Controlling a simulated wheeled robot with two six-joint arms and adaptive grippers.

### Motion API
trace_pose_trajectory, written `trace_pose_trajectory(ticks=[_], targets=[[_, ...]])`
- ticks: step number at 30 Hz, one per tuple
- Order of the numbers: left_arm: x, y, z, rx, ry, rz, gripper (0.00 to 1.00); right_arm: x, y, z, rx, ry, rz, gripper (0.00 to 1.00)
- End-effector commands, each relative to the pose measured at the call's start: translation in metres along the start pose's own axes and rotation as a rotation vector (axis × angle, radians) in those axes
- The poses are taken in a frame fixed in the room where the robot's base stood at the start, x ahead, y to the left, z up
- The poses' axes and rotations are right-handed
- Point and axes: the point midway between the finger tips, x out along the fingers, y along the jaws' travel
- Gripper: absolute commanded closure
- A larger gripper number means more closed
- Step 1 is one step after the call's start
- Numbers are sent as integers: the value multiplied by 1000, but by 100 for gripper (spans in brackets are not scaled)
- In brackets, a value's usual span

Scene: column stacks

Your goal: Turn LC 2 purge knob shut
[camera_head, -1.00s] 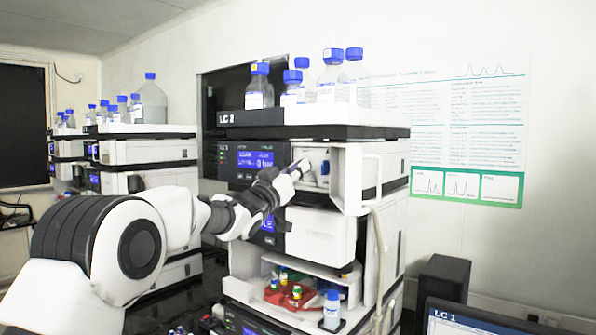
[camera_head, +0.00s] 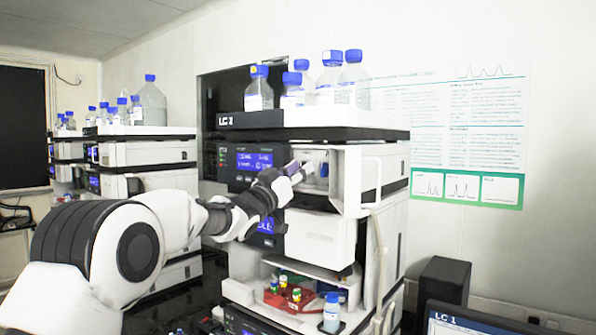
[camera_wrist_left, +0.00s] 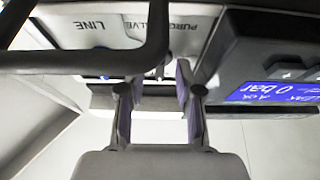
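The LC 2 stack (camera_head: 262,118) stands in the middle of the head view. Its pump module has a lit blue display (camera_head: 254,160), which also shows at the right of the left wrist view (camera_wrist_left: 280,93). The pump's open white recess (camera_head: 318,165) lies right of the display. My left gripper (camera_head: 297,170) is at the recess's left part. In the left wrist view its two fingers (camera_wrist_left: 153,80) are apart, with no thing clearly held between them. An upside-down PURGE VALVE label (camera_wrist_left: 165,25) is beyond the fingers. The purge knob cannot be made out clearly. My right gripper is out of view.
A white handle-like frame (camera_head: 352,180) stands out at the recess's right side. In the left wrist view a dark curved bar (camera_wrist_left: 157,40) crosses before the labels. Blue-capped bottles (camera_head: 258,90) stand on top. A red vial holder (camera_head: 288,298) is below.

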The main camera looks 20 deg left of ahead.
Motion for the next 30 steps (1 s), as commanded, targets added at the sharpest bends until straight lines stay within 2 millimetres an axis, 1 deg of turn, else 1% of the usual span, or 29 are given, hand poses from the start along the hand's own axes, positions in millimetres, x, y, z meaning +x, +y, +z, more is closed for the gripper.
trace_pose_trajectory(ticks=[5, 8, 11, 16, 18, 21, 24, 30], targets=[[-5, 0, 1, -1, -3, 0, 66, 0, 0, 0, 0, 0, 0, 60], [-18, 0, 1, -2, -4, 0, 66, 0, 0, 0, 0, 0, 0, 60], [-40, -1, 1, -5, -4, -3, 66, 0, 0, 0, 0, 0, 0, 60], [-85, -1, 1, -5, -3, -3, 66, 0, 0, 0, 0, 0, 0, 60], [-100, -1, 1, -4, -2, -2, 66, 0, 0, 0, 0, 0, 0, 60], [-114, 0, 1, -2, -1, 0, 66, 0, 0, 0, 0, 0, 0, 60], [-119, 0, 2, -1, -2, 0, 66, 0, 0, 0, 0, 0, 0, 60], [-119, 0, 1, 0, -1, 0, 66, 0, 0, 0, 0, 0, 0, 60]])
